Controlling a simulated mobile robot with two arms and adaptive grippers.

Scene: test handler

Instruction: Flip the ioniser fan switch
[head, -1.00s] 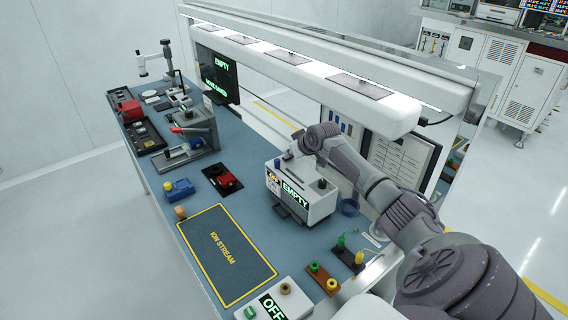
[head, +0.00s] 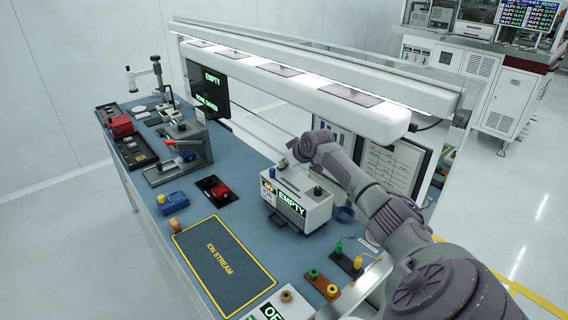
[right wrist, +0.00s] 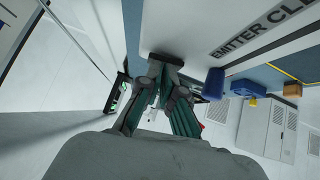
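A white box (head: 312,203) stands on the blue bench, with a green EMPTY display, a small dark sign with yellow letters, a blue knob (head: 272,171) and a dark knob on top. I take it for the ioniser. My right gripper (right wrist: 165,66) is at the box's far left top edge. In the right wrist view its fingers converge at a small dark piece beside the white surface lettered EMITTER CLE. They look shut. Contact and the switch itself cannot be made out. The blue knob also shows there (right wrist: 213,84). My left gripper is not in view.
A yellow-framed ION STREAM mat (head: 222,272) lies in front of the box. A blue block (head: 173,205), a red part on a dark plate (head: 215,190) and terminal blocks (head: 322,284) stand around it. A long white light bar (head: 300,90) overhangs the bench behind.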

